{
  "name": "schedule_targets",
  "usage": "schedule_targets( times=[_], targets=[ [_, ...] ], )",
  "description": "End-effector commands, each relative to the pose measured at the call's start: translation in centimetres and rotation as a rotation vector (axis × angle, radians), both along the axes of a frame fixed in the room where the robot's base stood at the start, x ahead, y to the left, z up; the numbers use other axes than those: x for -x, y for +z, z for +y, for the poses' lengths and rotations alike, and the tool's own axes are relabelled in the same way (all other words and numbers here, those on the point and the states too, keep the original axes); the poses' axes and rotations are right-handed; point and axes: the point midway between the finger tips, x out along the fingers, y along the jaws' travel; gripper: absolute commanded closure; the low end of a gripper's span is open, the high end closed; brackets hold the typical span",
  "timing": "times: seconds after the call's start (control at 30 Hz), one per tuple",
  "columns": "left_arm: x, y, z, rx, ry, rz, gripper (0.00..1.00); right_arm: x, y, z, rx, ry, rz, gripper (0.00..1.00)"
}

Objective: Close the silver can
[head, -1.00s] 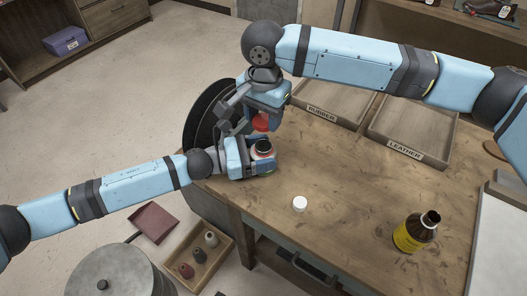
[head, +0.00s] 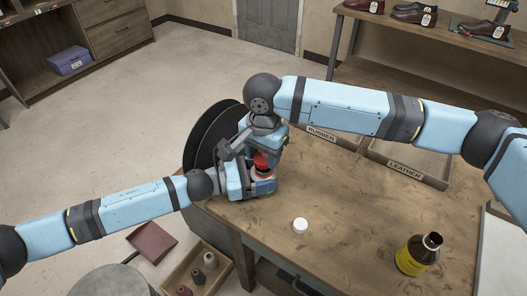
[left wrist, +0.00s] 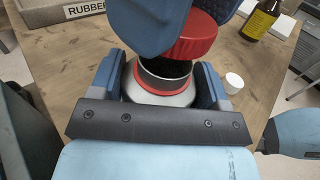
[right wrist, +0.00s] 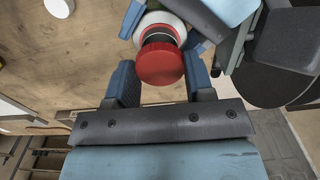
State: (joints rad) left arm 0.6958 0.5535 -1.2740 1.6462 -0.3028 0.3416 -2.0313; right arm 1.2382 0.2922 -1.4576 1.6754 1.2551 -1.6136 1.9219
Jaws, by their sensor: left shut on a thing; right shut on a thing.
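The silver can (left wrist: 148,91) stands in my left gripper (left wrist: 160,88), whose jaws are shut on its sides. Its neck is open and dark inside, with a red ring around the shoulder. My right gripper (right wrist: 163,85) is shut on a red cap (right wrist: 160,64). In the left wrist view the red cap (left wrist: 195,40) is just above the can's mouth, tilted and off to one side, with a gap showing. In the head view the cap (head: 261,161) is over the can, and the grippers hide most of the can.
A white cap (head: 300,225) lies on the wooden table (head: 340,215). A yellow bottle (head: 414,256) without a cap stands at the front right. Trays labelled RUBBER (head: 322,134) and LEATHER (head: 405,172) are at the back. Dark discs (head: 205,140) stand behind my left gripper.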

Motion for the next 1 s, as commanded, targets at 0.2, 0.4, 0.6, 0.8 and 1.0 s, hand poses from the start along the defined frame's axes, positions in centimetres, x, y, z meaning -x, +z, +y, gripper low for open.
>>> schedule_targets(
  times=[0.2,0.4,0.6,0.8,1.0],
  targets=[
    [0.0,0.0,0.0,0.0,0.0,0.0,0.73,0.0,-1.3,0.0,0.0,-0.001,0.002,0.73],
    [0.0,0.0,0.0,0.0,0.0,0.0,0.73,0.0,-1.4,0.0,0.0,-0.001,0.0,0.73],
    [0.0,0.0,0.0,0.0,0.0,0.0,0.73,0.0,-1.4,0.0,0.0,-0.001,0.0,0.73],
    [0.0,0.0,0.0,0.0,0.0,0.0,0.73,0.0,-1.5,0.0,0.0,-0.001,0.001,0.73],
    [0.0,0.0,0.0,0.0,0.0,0.0,0.73,0.0,-1.8,0.0,0.0,-0.001,0.001,0.73]
  ],
)
